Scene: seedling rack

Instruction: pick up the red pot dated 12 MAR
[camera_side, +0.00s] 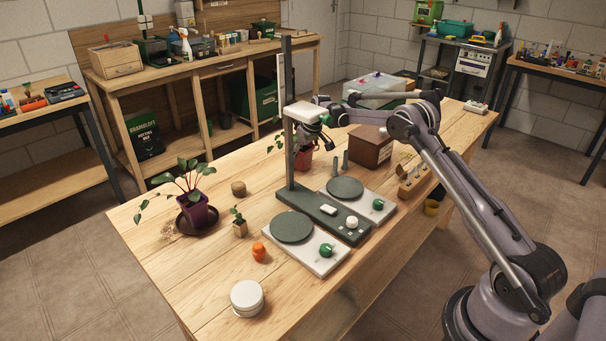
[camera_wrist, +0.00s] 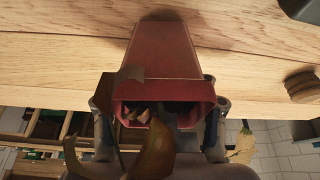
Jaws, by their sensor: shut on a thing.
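A red pot (camera_wrist: 165,55) fills the middle of the wrist view, its rim toward the camera and its narrow base toward the wooden table. My gripper (camera_wrist: 160,108) is shut on this red pot, with a finger on each side near the rim. A dull brown patch lies at the rim, and no date can be read. Leaves, some yellowed, hang in front of the rim. In the side view the red pot (camera_side: 303,163) is partly hidden behind the dark post, below my gripper (camera_side: 318,141). I cannot tell whether its base touches the table.
A dark post with a white head (camera_side: 304,112) stands close in front of my gripper. Two balance-like units with round green plates (camera_side: 291,227) flank its base. A purple pot (camera_side: 199,217) with a plant stands left. A brown box (camera_side: 371,151) stands right of the red pot.

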